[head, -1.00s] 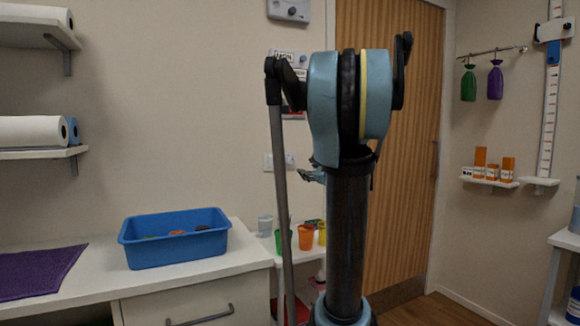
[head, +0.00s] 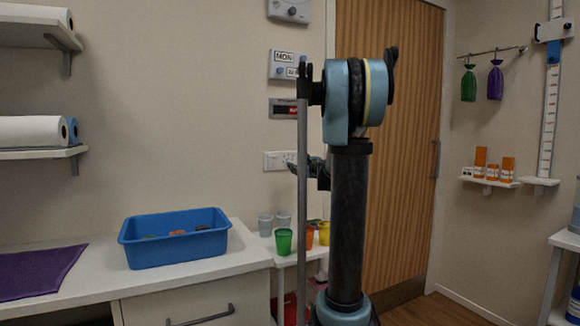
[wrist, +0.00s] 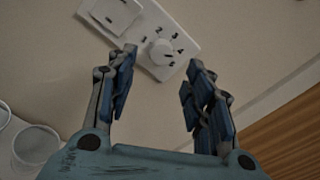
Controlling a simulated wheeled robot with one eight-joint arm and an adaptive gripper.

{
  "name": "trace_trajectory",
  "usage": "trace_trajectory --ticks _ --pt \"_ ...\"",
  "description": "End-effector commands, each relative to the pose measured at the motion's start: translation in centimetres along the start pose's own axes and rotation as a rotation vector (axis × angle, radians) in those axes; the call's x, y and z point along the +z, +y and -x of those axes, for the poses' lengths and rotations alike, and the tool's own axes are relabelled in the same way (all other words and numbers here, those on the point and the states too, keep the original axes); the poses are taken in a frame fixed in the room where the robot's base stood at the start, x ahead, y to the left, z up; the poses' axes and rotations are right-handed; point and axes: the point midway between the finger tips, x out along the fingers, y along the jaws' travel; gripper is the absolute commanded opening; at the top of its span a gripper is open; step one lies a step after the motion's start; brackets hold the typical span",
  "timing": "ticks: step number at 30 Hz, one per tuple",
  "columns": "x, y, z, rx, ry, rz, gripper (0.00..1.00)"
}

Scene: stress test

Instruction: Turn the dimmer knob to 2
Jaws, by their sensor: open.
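The dimmer knob (wrist: 161,52) is a round white knob on a white wall plate (wrist: 185,47) in the wrist view, with small dark marks around it. Its setting is too small to read. In the head view the wall plate (head: 276,161) shows on the wall left of my arm. My gripper (wrist: 162,60) is open and empty in the wrist view, its fingers pointing toward the plate with the knob between the tips in the picture. I see no contact. In the head view my gripper (head: 318,170) is partly hidden behind my arm.
A rocker switch (wrist: 113,14) sits beside the knob. Wall panels (head: 284,65) and a small display (head: 284,108) are above the plate. Cups (head: 283,241) stand on a low shelf below. A blue bin (head: 172,254) is on the counter. A wooden door (head: 400,180) is to the right.

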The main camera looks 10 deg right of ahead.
Motion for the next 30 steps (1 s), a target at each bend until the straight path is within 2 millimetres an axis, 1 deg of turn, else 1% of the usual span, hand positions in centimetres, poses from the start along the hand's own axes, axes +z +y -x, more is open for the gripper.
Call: trace_trajectory --ticks 1,6,12,18,25,26,27,29,30 --pt "0.0 0.0 -0.9 0.001 -0.001 0.000 0.47" --pt "0.0 0.0 -3.3 0.001 -0.001 0.000 0.47" --pt "0.0 0.0 -5.2 0.001 0.000 0.000 0.47" --pt "0.0 0.0 -5.8 0.000 0.000 0.000 0.47" --pt "0.0 0.0 -5.8 0.000 0.000 0.000 0.47" --pt "0.0 0.0 -5.8 0.000 0.000 0.000 0.40" --pt "0.0 0.0 -5.8 0.000 0.000 0.000 0.31" --pt "0.0 0.0 -5.8 0.000 0.000 0.000 0.18" --pt "0.0 0.0 -5.8 0.000 0.000 0.000 0.09"
